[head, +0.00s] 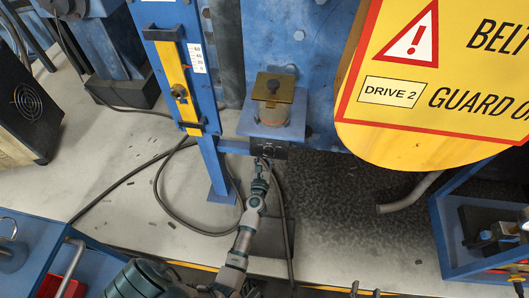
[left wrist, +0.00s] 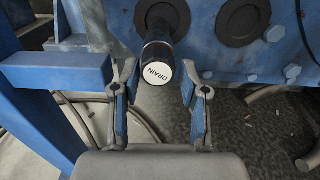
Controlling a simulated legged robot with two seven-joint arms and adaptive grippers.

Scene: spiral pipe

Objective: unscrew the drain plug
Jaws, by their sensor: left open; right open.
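The drain plug (left wrist: 158,72) shows in the left wrist view as a dark cylinder with a white round end marked DRAIN, pointing toward the camera from the blue machine. My left gripper (left wrist: 157,86) is open, with one finger on each side of the plug's end and visible gaps between. In the head view my left gripper (head: 262,168) is small, at the lower front of the machine below a blue bracket; I cannot make out the plug there. Two tips of my right gripper (head: 365,290) show at the bottom edge, apart and empty.
A blue post (head: 216,172) stands just left of my left gripper. A yellow belt guard (head: 430,125) overhangs on the right. Cables (head: 172,190) lie on the floor. A blue cart (head: 30,250) and a blue bin (head: 455,240) flank the open floor.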

